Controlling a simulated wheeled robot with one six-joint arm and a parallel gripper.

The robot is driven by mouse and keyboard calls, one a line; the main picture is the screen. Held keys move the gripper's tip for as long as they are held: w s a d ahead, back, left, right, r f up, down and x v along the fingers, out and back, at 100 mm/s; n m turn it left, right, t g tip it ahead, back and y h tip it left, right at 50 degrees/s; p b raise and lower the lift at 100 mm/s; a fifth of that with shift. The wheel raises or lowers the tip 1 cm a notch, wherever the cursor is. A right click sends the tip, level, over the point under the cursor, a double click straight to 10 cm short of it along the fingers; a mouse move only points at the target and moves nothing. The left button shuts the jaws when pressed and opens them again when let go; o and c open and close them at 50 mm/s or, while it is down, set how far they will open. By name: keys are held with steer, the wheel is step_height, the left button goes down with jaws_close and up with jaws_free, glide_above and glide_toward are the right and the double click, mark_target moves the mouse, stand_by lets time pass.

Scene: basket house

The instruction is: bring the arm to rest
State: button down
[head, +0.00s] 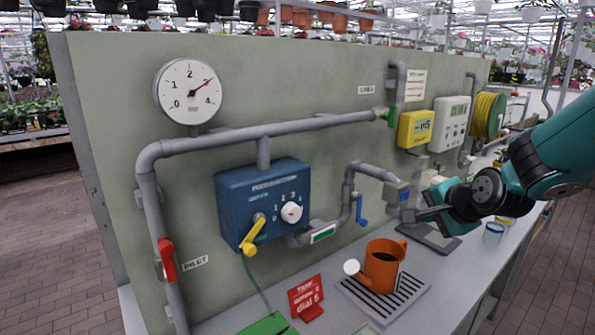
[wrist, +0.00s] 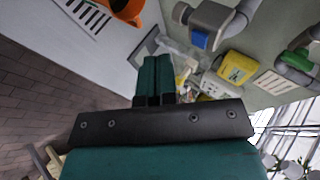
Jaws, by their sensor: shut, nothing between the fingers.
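My arm (head: 562,160) reaches in from the right in the head view, teal and black. My gripper (head: 424,214) points left, above the right part of the bench and in front of the panel. In the wrist view my gripper (wrist: 153,62) has its two teal fingers together, with nothing between them. It is clear of the orange watering can (head: 383,266), which stands on a slotted drain plate to the left and nearer the camera. The can also shows at the top left of the wrist view (wrist: 122,8).
The grey-green panel carries a gauge (head: 187,91), a blue box (head: 264,203) with a dial and yellow lever, a red-handled valve (head: 166,258), a yellow device (head: 415,129) and a hose reel (head: 487,115). A red sign (head: 306,298) stands on the bench. A glass jar (head: 493,232) stands below my arm.

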steer(key=s+a+r+n+g+y, duration=0.3)
steer(key=s+a+n+g, duration=0.3)
steer(key=s+a+n, duration=0.65)
steer(key=s+a+n+g, duration=0.3)
steer(key=s+n, duration=0.5)
steer(key=s, duration=0.9)
steer(key=shift+s+r+g, duration=0.15)
steer(key=shift+g, duration=0.45)
